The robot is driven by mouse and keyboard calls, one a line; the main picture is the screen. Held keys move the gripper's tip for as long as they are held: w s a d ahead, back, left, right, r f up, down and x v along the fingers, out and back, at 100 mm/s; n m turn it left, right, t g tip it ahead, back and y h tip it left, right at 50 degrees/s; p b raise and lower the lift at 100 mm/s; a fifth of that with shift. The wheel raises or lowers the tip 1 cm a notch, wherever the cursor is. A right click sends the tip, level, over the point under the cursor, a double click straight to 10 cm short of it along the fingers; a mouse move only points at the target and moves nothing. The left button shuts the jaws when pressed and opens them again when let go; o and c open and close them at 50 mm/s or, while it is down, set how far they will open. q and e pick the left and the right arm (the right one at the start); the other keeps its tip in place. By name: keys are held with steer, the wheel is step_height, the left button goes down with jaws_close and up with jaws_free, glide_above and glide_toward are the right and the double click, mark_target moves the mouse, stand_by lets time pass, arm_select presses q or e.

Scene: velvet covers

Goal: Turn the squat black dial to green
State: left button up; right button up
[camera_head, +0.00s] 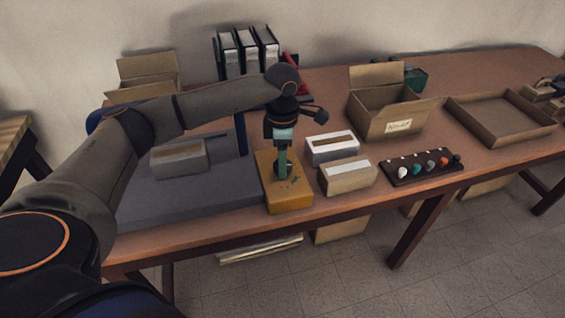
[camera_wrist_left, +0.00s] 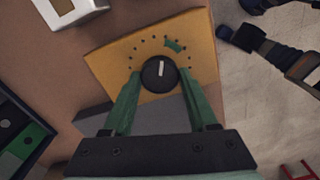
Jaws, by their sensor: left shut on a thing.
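The yellow box (camera_head: 287,201) stands near the table's front edge, under my left gripper (camera_head: 283,172). In the left wrist view the squat black dial (camera_wrist_left: 159,74) sits on the box's yellow top (camera_wrist_left: 112,66). Its white pointer line points nearly straight up in that picture. A ring of small dark dots surrounds it, with a green mark (camera_wrist_left: 175,45) to the upper right of the dial, clockwise from the pointer. The green fingers of my left gripper (camera_wrist_left: 161,76) are closed against both sides of the dial. My right gripper is not seen.
A white box (camera_head: 331,150) and a tan box (camera_head: 348,178) stand close on the right, then a dark board with several coloured knobs (camera_head: 424,168). An open carton (camera_head: 392,115) and a shallow tray (camera_head: 502,117) lie farther right. A grey slab (camera_head: 180,200) lies left.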

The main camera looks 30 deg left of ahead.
arm_select(q)
steer(key=m+b, duration=0.1)
steer(key=m, duration=0.2)
steer(key=shift+m, duration=0.7)
steer(key=o, duration=1)
steer(key=shift+c, duration=0.2)
steer(key=o, duration=0.4)
steer(key=shift+r, duration=0.1)
